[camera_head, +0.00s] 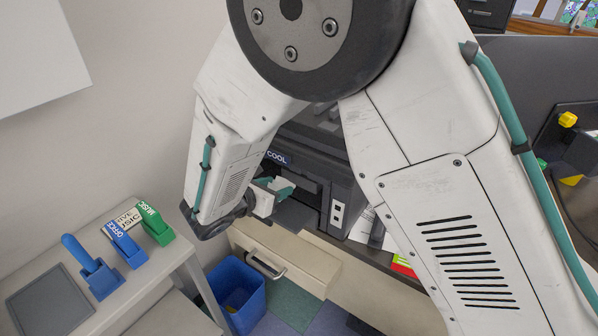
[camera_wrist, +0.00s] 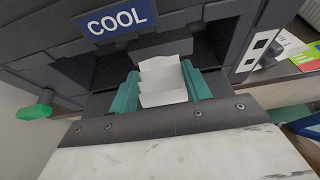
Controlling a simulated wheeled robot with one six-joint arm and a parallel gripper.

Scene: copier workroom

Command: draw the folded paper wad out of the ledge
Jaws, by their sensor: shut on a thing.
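The folded paper wad (camera_wrist: 162,82) is white and creased. It sits between the teal fingers of my gripper (camera_wrist: 162,88) in the wrist view, and the fingers are shut on it. The wad's far end is at the dark ledge (camera_wrist: 163,45) of the machine, below the blue COOL label (camera_wrist: 116,18). I cannot tell whether any of it is still inside the ledge. In the head view my gripper (camera_head: 273,188) is at the machine's dark opening, with a small part of the wad (camera_head: 281,183) showing. My arm hides much of the machine there.
A side table (camera_head: 165,264) at left holds blue and green label stamps (camera_head: 127,245) and a grey pad (camera_head: 50,302). A blue bin (camera_head: 238,292) stands on the floor below. A drawer with a handle (camera_head: 268,265) is under the machine.

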